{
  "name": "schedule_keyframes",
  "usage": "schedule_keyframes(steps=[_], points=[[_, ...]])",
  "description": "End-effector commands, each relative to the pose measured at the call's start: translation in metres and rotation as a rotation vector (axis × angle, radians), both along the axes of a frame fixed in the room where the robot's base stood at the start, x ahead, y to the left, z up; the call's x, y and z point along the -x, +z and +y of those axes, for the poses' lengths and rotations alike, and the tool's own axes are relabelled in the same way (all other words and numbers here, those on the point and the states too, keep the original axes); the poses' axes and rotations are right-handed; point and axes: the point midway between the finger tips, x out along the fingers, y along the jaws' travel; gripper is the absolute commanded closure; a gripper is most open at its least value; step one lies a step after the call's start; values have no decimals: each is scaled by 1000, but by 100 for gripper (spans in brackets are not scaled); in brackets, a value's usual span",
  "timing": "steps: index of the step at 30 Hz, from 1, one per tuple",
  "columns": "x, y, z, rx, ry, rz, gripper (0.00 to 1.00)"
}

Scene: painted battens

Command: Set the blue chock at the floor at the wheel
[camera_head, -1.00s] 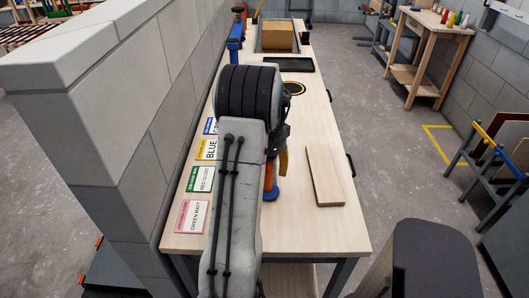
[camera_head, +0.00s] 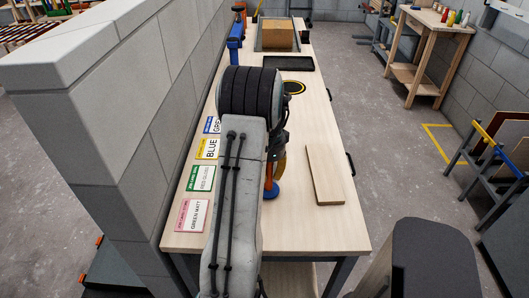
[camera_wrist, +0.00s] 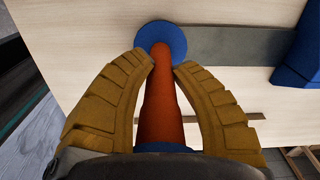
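No blue chock that I can name with certainty and no wheel show in these views. In the wrist view a clamp-like tool has a blue round pad (camera_wrist: 162,38) and an orange handle (camera_wrist: 161,100). The blue pad also shows on the workbench in the head view (camera_head: 271,191), partly behind my arm. My gripper (camera_wrist: 165,66) has its two yellow-brown fingers close on either side of the orange handle. Whether they press on it I cannot tell. A blue block (camera_wrist: 300,50) is at the wrist view's right edge, cut off.
The workbench (camera_head: 235,240) carries a wooden board (camera_head: 324,174), label cards (camera_head: 200,178), a black tray (camera_head: 290,64) and a cardboard box (camera_head: 277,35). A grey block wall (camera_head: 120,90) borders its left side. Open floor (camera_head: 385,160) lies to its right.

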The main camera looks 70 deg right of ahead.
Motion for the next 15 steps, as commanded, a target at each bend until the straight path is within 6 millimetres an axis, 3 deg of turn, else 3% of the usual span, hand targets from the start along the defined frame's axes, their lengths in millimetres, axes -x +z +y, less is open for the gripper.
schedule_keyframes(steps=[6, 15], points=[[0, 0, -1, 3, 0, -1, 100], [0, 1, -2, 7, 0, -1, 100]])
